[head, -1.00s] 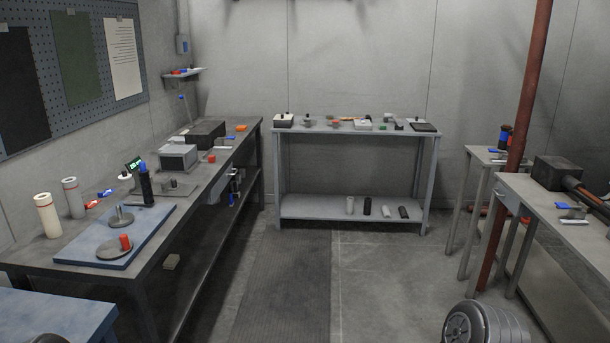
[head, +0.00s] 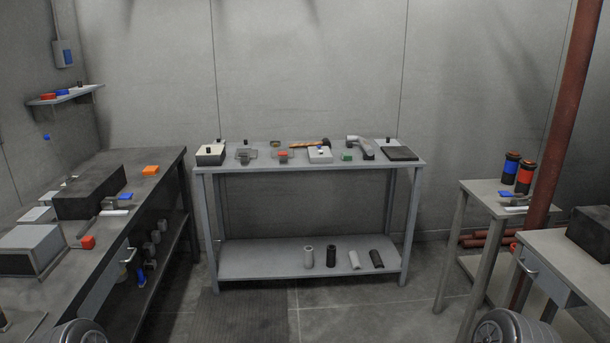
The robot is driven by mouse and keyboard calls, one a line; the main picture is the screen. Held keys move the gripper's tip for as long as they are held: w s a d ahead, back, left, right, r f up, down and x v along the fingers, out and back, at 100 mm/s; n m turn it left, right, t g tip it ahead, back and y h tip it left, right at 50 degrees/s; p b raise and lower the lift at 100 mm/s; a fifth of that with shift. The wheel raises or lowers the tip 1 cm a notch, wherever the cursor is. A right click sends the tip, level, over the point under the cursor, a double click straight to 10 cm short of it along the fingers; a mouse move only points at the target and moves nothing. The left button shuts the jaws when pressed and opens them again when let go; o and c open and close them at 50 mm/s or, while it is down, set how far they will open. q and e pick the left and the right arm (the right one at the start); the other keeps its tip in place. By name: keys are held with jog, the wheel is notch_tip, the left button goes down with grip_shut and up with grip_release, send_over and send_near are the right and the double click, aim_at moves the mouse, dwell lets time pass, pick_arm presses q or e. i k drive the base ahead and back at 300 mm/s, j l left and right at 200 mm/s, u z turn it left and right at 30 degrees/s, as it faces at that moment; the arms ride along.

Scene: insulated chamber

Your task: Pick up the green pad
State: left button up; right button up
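A small green piece (head: 347,156), which looks like the green pad, lies on the top of the grey two-level table (head: 310,168) against the back wall. It sits between a light grey block (head: 320,154) on its left and a grey hammer-like tool (head: 365,149) on its right. It is too small to make out in detail. Neither of my grippers is in view. Only rounded dark parts, probably of my arms, show at the bottom edge.
A dark workbench (head: 148,175) with boxes runs along the left. A small table (head: 485,190) with two canisters and a red-brown pole (head: 570,110) stand at the right. Several cylinders lie or stand on the back table's lower shelf (head: 270,258). The floor (head: 330,315) ahead is clear.

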aim_at(345, 155)
jog(key=i+z, duration=0.15)
jog(key=i, duration=0.4)
jog(key=i+j+z, duration=0.15)
jog(key=i, duration=0.35)
jog(key=i+j+z, duration=0.15)
jog(key=i, duration=0.4)
